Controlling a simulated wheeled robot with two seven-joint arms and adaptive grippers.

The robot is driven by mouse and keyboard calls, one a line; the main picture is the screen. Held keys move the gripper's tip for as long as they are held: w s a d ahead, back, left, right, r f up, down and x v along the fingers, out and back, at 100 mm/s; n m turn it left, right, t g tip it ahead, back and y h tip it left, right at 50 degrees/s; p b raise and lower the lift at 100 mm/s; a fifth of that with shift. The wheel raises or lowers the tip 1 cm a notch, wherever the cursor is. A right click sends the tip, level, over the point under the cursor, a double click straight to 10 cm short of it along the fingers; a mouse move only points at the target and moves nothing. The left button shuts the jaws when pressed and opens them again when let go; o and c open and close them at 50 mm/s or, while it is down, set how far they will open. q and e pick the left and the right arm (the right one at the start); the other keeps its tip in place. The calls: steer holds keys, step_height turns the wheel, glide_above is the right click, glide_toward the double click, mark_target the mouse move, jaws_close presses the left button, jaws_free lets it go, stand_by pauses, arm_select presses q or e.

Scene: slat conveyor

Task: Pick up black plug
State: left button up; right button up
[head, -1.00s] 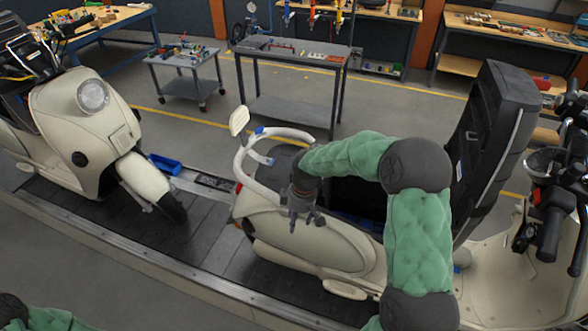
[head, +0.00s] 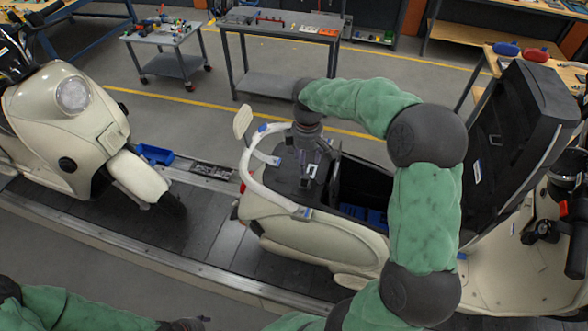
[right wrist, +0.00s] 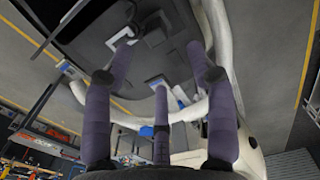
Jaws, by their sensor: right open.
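My right gripper (head: 312,180) is open and points down over the black rear deck (head: 285,172) of the cream scooter (head: 310,240), beside the open under-seat compartment (head: 362,185). In the right wrist view its purple fingers (right wrist: 160,85) are spread, with nothing held between them. A small dark fitting (right wrist: 153,32) lies on the black surface beyond the fingertips; I cannot tell for certain that it is the black plug. My left gripper (head: 187,324) shows only partly at the bottom edge.
A white grab rail (head: 250,170) curves around the deck. The raised black seat (head: 515,130) stands to the right. Another cream scooter (head: 75,130) is at left on the slat conveyor (head: 205,225). Grey tables stand behind.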

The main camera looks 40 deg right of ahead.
mark_target(305, 175)
steer(key=shift+w+f, duration=0.2)
steer(key=shift+w, duration=0.1)
steer(key=f, duration=0.4)
steer(key=shift+s+f+p, duration=0.1)
steer(key=shift+s+p, duration=0.25)
steer(key=shift+w+f, duration=0.2)
steer(key=shift+f, duration=0.35)
steer(key=shift+w+d+f, duration=0.1)
steer(key=shift+f, duration=0.25)
steer(key=f+p, duration=0.1)
steer(key=f, duration=0.2)
steer(key=shift+d+f+p, duration=0.1)
steer(key=shift+d+p, duration=0.1)
steer(key=shift+p, duration=0.1)
steer(key=shift+w+f, duration=0.1)
steer(key=shift+f, duration=0.45)
jaws_close()
